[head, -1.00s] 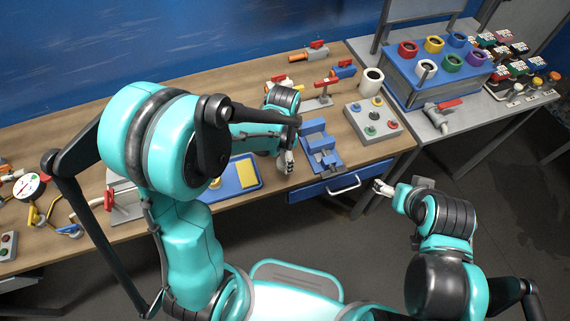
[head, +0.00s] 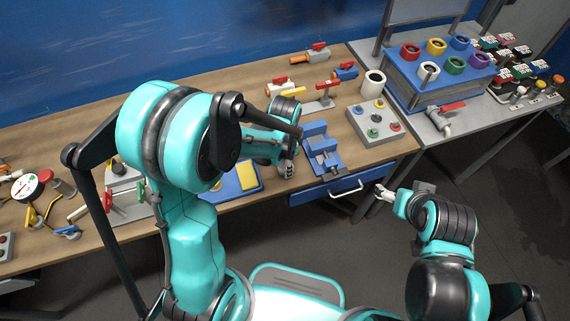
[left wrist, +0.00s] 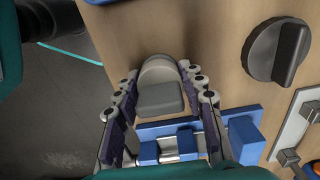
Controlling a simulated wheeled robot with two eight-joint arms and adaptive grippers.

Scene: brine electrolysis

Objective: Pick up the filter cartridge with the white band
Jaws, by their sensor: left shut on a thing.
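My left gripper (left wrist: 160,115) is shut on a rounded thing (left wrist: 160,72), off-white on top with a grey front, in the left wrist view. I cannot tell for certain that it is the filter cartridge, and no separate white band shows. In the head view the left gripper (head: 287,170) is at the table's front edge, just left of a blue vice-like fixture (head: 322,150), and its arm hides much of it. My right gripper (head: 383,192) is out in front of the blue drawer, apart from the table; its fingers are too small to judge.
A blue tray (head: 228,193) with a yellow pad lies left of the left gripper. A grey button box (head: 374,126) and a white cup (head: 373,82) stand right of the fixture. A blue rack (head: 403,88) with colour-ringed sockets is at the right. Valves line the back.

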